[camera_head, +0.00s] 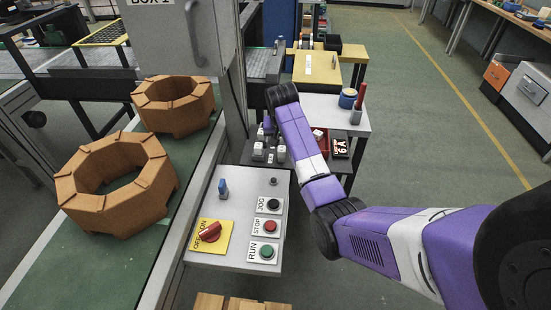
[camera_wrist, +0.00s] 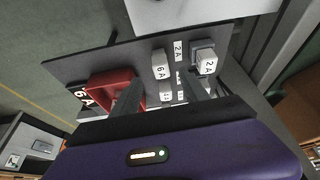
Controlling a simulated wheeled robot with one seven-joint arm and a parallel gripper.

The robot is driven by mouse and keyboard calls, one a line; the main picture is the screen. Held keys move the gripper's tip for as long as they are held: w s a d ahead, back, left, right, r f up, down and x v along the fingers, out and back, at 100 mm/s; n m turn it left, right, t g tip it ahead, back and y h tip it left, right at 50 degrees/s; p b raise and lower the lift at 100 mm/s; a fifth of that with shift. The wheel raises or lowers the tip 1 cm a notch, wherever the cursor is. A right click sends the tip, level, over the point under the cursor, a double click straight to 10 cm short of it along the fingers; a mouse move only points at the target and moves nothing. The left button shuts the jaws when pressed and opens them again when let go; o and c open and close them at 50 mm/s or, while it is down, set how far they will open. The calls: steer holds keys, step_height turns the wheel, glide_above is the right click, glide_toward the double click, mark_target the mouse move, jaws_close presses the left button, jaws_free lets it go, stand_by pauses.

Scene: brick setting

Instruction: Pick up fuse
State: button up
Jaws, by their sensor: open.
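Several small white fuses stand on a dark board (camera_wrist: 90,66) in the wrist view. One fuse (camera_wrist: 160,64) is marked 6A, another (camera_wrist: 165,91) stands nearer my gripper, and one marked 2A (camera_wrist: 206,62) is at the right. My gripper (camera_wrist: 160,95) is open, its two grey fingers apart over the board with the nearer fuse between them in the picture. Nothing appears held; contact cannot be told. In the head view, white fuses (camera_head: 258,151) show on the board left of my arm, which hides the fingers.
A red tray (camera_wrist: 108,86) lies beside the left finger, near a 6A sign (camera_head: 340,147). A control panel (camera_head: 205,258) with buttons and a switch is in front. Brown octagonal blocks (camera_head: 118,182) stand on the green conveyor at left. A blue-lidded pot (camera_head: 347,99) is behind.

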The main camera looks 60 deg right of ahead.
mark_target(282, 149)
steer(key=shift+p+x, duration=0.5)
steer(key=shift+x, duration=3.2)
steer(key=shift+w+d, duration=0.1)
steer(key=shift+w, duration=0.05)
steer(key=shift+c, duration=0.4)
steer(key=shift+r, duration=0.1)
jaws_close()
